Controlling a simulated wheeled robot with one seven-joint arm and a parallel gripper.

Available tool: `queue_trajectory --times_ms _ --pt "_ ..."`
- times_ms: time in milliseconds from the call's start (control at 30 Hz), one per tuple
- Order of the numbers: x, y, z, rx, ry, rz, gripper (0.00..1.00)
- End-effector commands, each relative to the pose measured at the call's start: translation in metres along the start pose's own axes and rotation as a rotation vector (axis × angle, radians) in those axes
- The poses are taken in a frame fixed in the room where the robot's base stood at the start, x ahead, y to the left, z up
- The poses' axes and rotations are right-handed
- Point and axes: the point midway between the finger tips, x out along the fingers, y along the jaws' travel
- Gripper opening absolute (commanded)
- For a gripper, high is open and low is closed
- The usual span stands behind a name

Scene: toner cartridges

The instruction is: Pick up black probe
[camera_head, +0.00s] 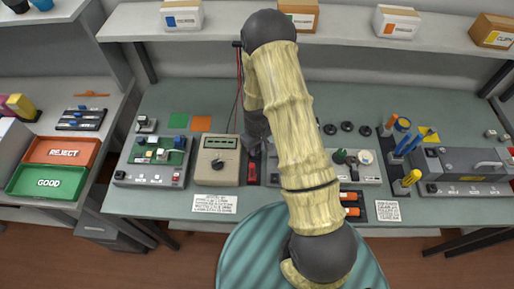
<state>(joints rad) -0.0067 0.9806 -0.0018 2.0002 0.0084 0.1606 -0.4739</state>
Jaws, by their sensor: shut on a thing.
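My gripper (256,138) is dark and points down at the right side of the beige multimeter (218,160). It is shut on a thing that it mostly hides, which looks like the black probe. A red probe (252,173) lies just in front of the gripper, beside the multimeter. A thin red lead (239,72) and a dark lead hang from a small dark bar (238,44) behind the multimeter. My arm covers much of the bench to the right of the gripper.
A circuit board fixture (152,178) stands left of the multimeter. Green GOOD and red REJECT trays (62,151) are at far left. A shelf (235,22) with boxes runs behind.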

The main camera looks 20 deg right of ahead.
Motion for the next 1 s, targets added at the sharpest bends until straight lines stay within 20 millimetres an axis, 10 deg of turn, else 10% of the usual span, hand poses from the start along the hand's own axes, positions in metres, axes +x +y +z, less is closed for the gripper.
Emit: queue_trajectory --times_ms 600,1000 --pt "-0.085 0.0 0.0 0.001 0.002 0.001 0.01" --pt "-0.093 0.0 0.0 0.0 -0.001 0.0 0.01"
